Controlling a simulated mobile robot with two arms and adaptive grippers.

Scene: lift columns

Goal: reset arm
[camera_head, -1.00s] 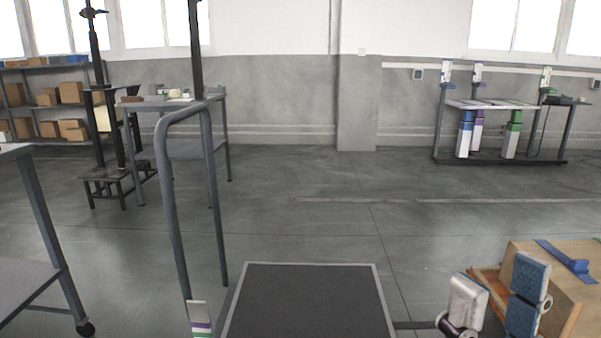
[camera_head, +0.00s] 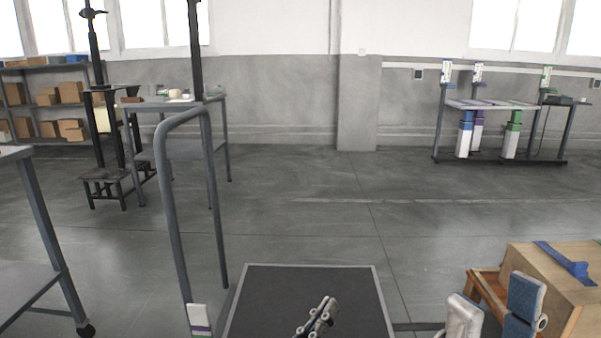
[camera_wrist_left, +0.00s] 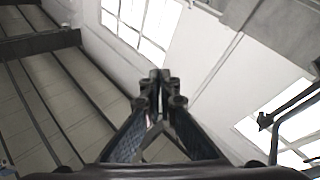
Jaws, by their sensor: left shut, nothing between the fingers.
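My left gripper (camera_head: 318,317) shows at the bottom middle of the head view, in front of the dark panel. Only its dark front end is in the picture there. In the left wrist view its fingertips (camera_wrist_left: 160,92) are together with nothing between them. Its two blue-textured finger sides lead up to the closed tips. My right gripper (camera_head: 496,308) is at the bottom right of the head view, beside the cardboard box. Its two pale and blue fingers stand well apart, with no object seen between them. Their lower parts are cut off by the frame.
A dark panel (camera_head: 262,290) with a grey rim lies in front of me. A cardboard box (camera_head: 560,262) with blue tape is at right. A grey rail frame (camera_head: 172,215) stands left of the panel. A rack with columns (camera_head: 503,105) is far right. The middle floor is open.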

